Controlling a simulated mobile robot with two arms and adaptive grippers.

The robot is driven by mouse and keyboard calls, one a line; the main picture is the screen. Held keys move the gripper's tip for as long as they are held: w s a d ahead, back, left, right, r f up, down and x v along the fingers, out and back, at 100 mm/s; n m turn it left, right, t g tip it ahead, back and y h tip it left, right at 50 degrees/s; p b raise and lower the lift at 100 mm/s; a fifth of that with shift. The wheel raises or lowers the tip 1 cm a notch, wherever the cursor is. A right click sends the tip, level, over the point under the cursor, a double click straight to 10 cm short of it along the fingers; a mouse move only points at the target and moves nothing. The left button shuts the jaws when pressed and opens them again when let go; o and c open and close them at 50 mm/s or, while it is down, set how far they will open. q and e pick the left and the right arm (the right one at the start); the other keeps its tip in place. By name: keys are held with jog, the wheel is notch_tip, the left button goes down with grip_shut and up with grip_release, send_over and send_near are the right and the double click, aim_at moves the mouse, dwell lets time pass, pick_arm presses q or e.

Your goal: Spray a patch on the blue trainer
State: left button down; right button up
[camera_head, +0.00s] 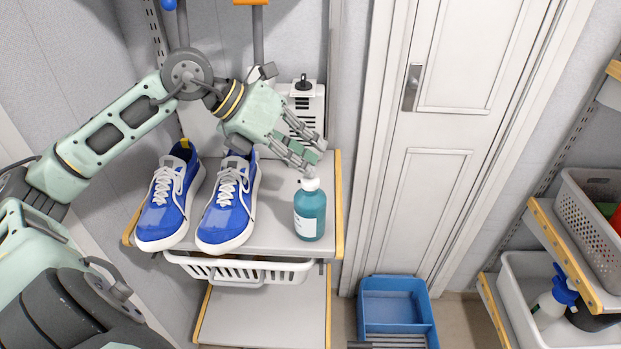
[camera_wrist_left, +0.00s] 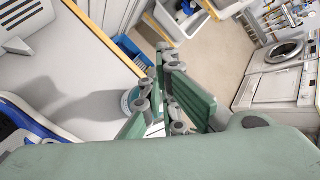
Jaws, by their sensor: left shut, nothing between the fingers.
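Two blue trainers with white laces and soles stand side by side on the shelf: the left trainer (camera_head: 165,208) and the right trainer (camera_head: 228,215). Part of a blue trainer (camera_wrist_left: 28,122) shows at the left edge of the wrist view. A teal bottle (camera_head: 311,222) with a white cap and pale label stands upright at the shelf's right front. My left gripper (camera_head: 308,160) is shut and empty, just above and behind the bottle cap. In the wrist view, its fingers (camera_wrist_left: 170,95) partly hide the bottle (camera_wrist_left: 128,99). My right gripper is not in view.
The grey shelf (camera_head: 270,238) has wooden edges and bare space between trainers and bottle. A white basket (camera_head: 240,272) hangs below. A blue bin (camera_head: 392,307) stands on the floor. At right, a blue-topped spray bottle (camera_head: 550,305) sits in a white tub (camera_head: 515,268).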

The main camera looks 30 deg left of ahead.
pick_arm(q)
jog(key=shift+f, duration=0.1)
jog(key=shift+r, duration=0.45)
notch_tip(320, 180, up, 6)
jog(key=p, duration=0.4)
jog(key=shift+p, duration=0.4)
dwell(1.1)
dwell(0.4)
